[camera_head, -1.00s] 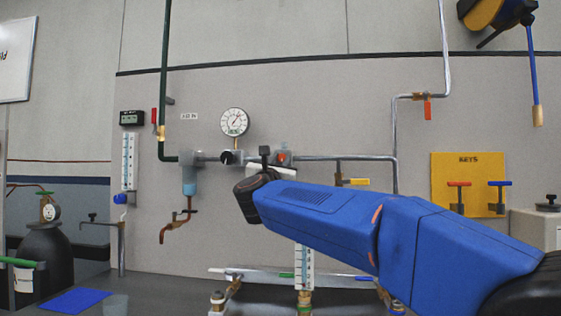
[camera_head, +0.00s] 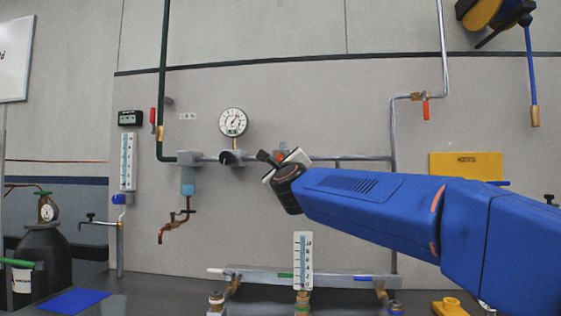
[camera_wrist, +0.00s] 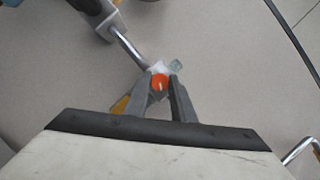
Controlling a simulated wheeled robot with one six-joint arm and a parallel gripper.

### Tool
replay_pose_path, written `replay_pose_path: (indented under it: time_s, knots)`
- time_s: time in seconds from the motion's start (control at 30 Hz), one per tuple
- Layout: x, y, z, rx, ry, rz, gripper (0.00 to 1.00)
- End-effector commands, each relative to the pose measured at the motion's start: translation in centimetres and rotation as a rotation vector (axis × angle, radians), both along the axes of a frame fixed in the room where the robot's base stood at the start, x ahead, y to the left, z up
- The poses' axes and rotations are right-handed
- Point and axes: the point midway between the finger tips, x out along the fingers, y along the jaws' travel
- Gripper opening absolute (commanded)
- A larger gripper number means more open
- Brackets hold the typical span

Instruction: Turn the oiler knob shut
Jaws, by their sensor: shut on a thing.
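The oiler knob (camera_head: 280,157) is a small orange knob on the pipe on the grey wall, right of the round gauge. In the wrist view the knob (camera_wrist: 159,82) is round and orange with a pale mark, between my two grey fingertips. My gripper (camera_wrist: 161,84) is shut on it, one finger on each side. In the head view my gripper (camera_head: 275,158) is small and tilted, and it and my wrist hide much of the oiler body. A pale clear part (camera_wrist: 177,65) shows just beyond the knob.
A round gauge (camera_head: 233,122) and black knob (camera_head: 229,157) sit left on the same pipe. A filter bowl (camera_head: 188,180) hangs further left. A flow tube (camera_head: 303,262) stands below. A yellow board (camera_head: 466,166) hangs right, partly behind my arm.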

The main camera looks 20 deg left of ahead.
Motion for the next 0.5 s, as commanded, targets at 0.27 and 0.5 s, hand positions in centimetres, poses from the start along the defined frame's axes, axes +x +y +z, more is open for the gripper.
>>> replay_pose_path:
  time_s: [0.27,0.5]
  knots:
    - [0.00,-0.06,0.11,-0.175,-0.041,0.001,0.00]
    - [0.03,-0.07,0.08,-0.289,-0.068,0.002,0.00]
